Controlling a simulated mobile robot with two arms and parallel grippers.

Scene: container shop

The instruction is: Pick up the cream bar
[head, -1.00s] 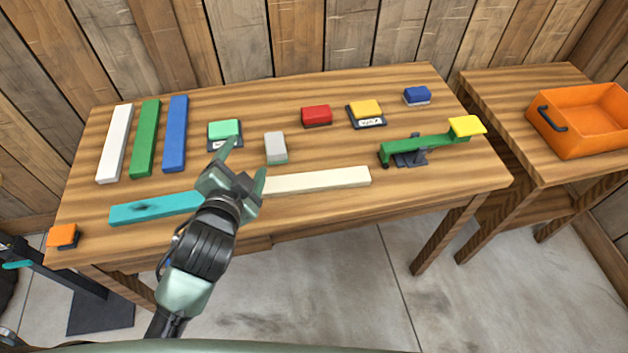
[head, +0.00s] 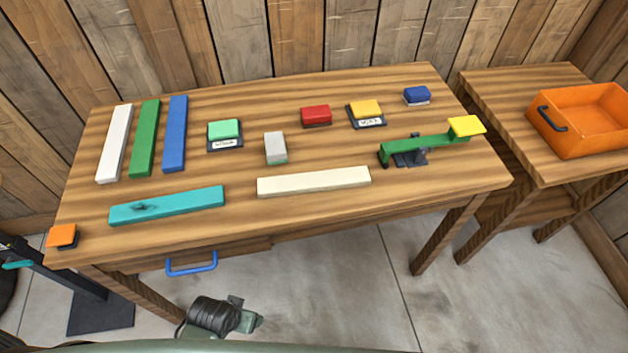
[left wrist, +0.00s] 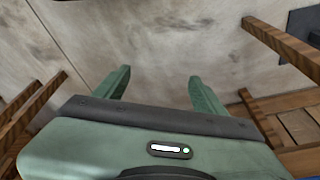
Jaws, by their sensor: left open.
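The cream bar (head: 314,181) lies flat near the front edge of the wooden table, right of the teal bar (head: 180,204). Nothing touches it. My left gripper (left wrist: 157,80) is open and empty in the left wrist view, with its two green fingers apart over bare floor. In the head view only a dark and green part of my arm shows at the bottom edge, below and in front of the table, well away from the bar. My right gripper is not in view.
White (head: 115,144), green (head: 145,139) and blue (head: 175,134) bars lie at the table's left. Several small blocks sit along the back. A green beam with a yellow end (head: 466,126) stands at the right. An orange bin (head: 585,132) sits on a side table.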

